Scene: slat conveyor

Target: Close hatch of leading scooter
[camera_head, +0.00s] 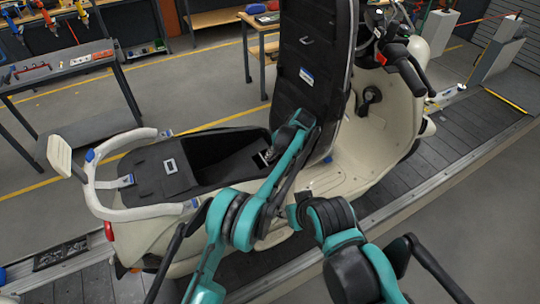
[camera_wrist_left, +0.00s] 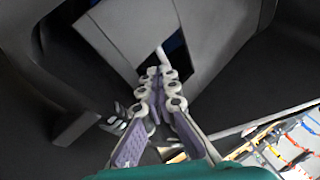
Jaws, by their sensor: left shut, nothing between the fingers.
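The cream scooter (camera_head: 345,165) stands on the slat conveyor. Its hatch, a tall black seat lid (camera_head: 310,60), is raised upright, and the black storage opening (camera_head: 212,150) behind it is uncovered. My left gripper (camera_head: 266,156) is low over the front end of that opening, close to the foot of the raised hatch. In the left wrist view its fingers (camera_wrist_left: 158,80) are together and empty, among dark and grey panels (camera_wrist_left: 215,40). I cannot tell whether they touch a panel. My right arm reaches in at the lower middle, but its gripper does not show.
The rear rack (camera_head: 100,195) and backrest pad (camera_head: 59,155) stick out at the left. The handlebar (camera_head: 405,70) is at the upper right. A grey workbench (camera_head: 62,68) stands behind on the left. The slat conveyor (camera_head: 440,150) runs diagonally, with open floor beyond.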

